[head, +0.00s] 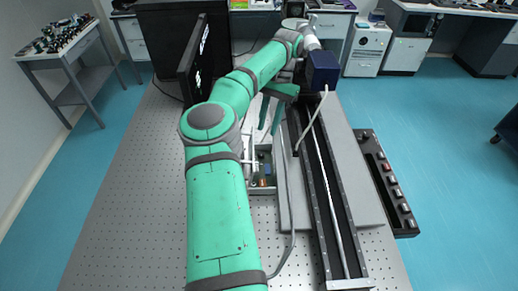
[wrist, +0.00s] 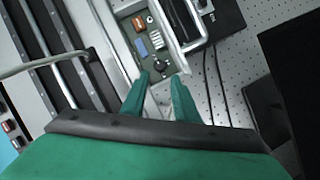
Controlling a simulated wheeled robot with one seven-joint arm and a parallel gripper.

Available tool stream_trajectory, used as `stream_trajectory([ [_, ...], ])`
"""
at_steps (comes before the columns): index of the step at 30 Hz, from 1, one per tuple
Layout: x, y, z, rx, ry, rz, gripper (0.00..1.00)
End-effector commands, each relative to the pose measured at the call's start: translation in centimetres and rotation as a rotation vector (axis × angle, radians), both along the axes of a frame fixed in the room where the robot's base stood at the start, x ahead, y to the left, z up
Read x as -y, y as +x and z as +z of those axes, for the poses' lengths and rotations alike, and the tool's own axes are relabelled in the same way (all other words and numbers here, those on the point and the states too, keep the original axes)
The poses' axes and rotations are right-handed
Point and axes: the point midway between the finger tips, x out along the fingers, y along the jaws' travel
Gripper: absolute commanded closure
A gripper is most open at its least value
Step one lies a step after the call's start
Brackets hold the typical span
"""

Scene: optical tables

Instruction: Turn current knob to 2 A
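An open metal-walled box with a circuit board inside (wrist: 124,20) lies just beyond my fingertips in the wrist view. It holds a dark round part (wrist: 157,63) that may be a knob, a white ridged part (wrist: 158,42) and a blue block (wrist: 141,46). I cannot read any scale or the 2 A mark, and cannot tell which part is the current knob. My gripper (wrist: 161,76) is open and empty, its fingers apart near the box's near end. In the head view my gripper (head: 270,116) points down, and a box with small parts (head: 272,184) is partly hidden by my arm.
A long rail stage (head: 312,190) with a dark blue block (head: 322,70) at its far end runs beside my arm, with a loose cable. A black button strip (head: 390,182) is at right. A black monitor (head: 190,60) stands at left. The perforated tabletop (head: 130,190) is clear at left.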

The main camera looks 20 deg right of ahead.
Motion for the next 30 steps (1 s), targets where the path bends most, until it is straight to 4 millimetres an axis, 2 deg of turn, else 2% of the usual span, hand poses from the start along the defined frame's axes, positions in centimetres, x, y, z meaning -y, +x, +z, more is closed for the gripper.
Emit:
stream_trajectory([
  [15, -2.5, -2.0, -7.8, 0.000, -0.005, 0.002, 0.72],
  [21, -3.0, -2.3, -9.1, 0.003, -0.004, 0.004, 0.72],
  [30, -3.1, -2.4, -9.3, 0.004, -0.005, 0.004, 0.72],
])
